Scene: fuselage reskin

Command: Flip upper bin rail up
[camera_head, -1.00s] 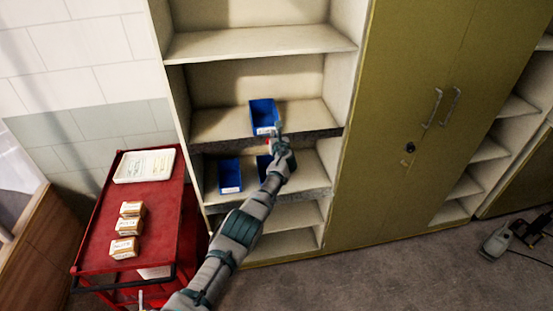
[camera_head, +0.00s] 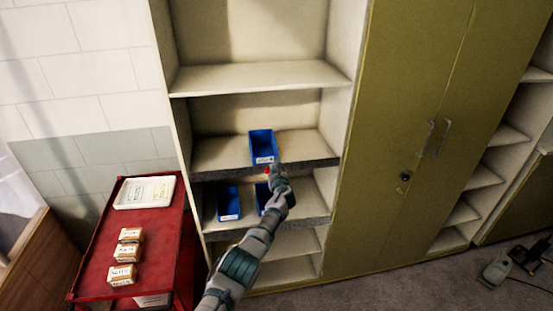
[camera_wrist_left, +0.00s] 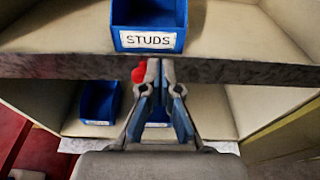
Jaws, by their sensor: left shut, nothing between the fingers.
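The upper bin rail (camera_head: 300,164) is the dark grey front edge of the shelf that holds one blue bin (camera_head: 262,146). In the left wrist view the rail (camera_wrist_left: 240,72) runs across the picture, and the bin above it reads "STUDS" (camera_wrist_left: 148,40). My left gripper (camera_head: 272,170) is shut and empty, its tips (camera_wrist_left: 153,68) at the rail just below the bin. A small red piece (camera_wrist_left: 139,73) shows beside the tips; whether they touch it I cannot tell. My right gripper is not in view.
A lower shelf holds two blue bins (camera_head: 228,203), one partly behind my gripper. A red cart (camera_head: 92,258) with small boxes (camera_head: 123,274) and a white tray (camera_head: 145,192) stands at left. Closed olive cabinet doors (camera_head: 400,120) stand at right.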

